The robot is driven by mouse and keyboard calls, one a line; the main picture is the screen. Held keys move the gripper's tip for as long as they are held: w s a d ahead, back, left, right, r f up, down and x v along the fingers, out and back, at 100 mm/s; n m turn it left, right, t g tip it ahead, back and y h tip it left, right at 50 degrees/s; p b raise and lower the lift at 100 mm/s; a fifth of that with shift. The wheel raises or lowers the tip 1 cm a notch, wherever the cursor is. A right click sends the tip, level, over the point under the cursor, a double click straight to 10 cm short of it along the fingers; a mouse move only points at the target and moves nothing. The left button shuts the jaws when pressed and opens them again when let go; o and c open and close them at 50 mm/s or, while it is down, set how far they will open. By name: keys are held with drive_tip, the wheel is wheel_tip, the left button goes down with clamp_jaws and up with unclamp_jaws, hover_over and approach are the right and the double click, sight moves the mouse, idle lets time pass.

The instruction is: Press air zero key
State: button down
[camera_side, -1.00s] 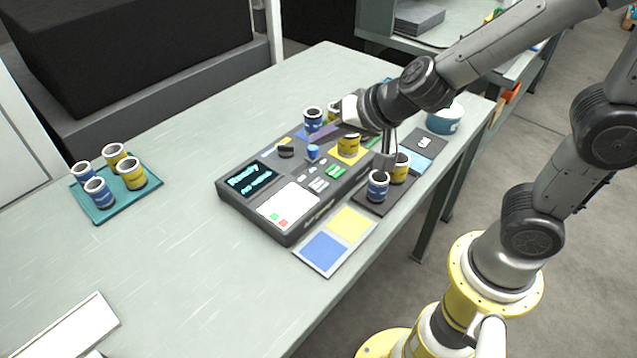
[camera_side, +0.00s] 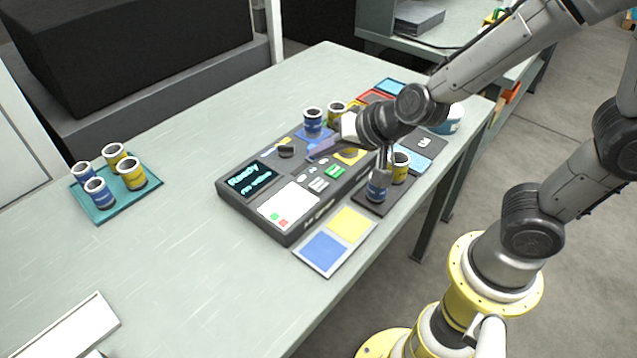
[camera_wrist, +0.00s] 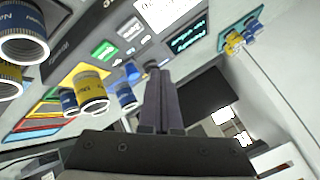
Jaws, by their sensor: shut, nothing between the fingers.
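The dark instrument (camera_side: 236,203) lies on the bench with a lit screen (camera_side: 250,180) reading "Ready". Its panel has a green key (camera_side: 335,171) and several small pale keys (camera_side: 318,184); I cannot tell for certain which is air zero. In the wrist view the green key (camera_wrist: 104,50) and a pale key (camera_wrist: 131,29) show, their labels too small to read surely. Contact cannot be told.
Blue and yellow cups (camera_side: 313,118) stand on coloured pads behind the keys. More cups (camera_side: 399,168) stand on a dark pad at right, close under my wrist. A teal tray (camera_side: 103,213) with several cups is at left.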

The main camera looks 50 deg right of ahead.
sight(323, 188)
drive_tip(key=shift+f, duration=2.85)
drive_tip(key=shift+f, duration=0.1)
drive_tip(key=shift+f, duration=0.3)
drive_tip(key=shift+f, duration=0.4)
idle(0.7)
drive_tip(key=shift+r, duration=0.8)
drive_tip(key=shift+r, duration=2.5)
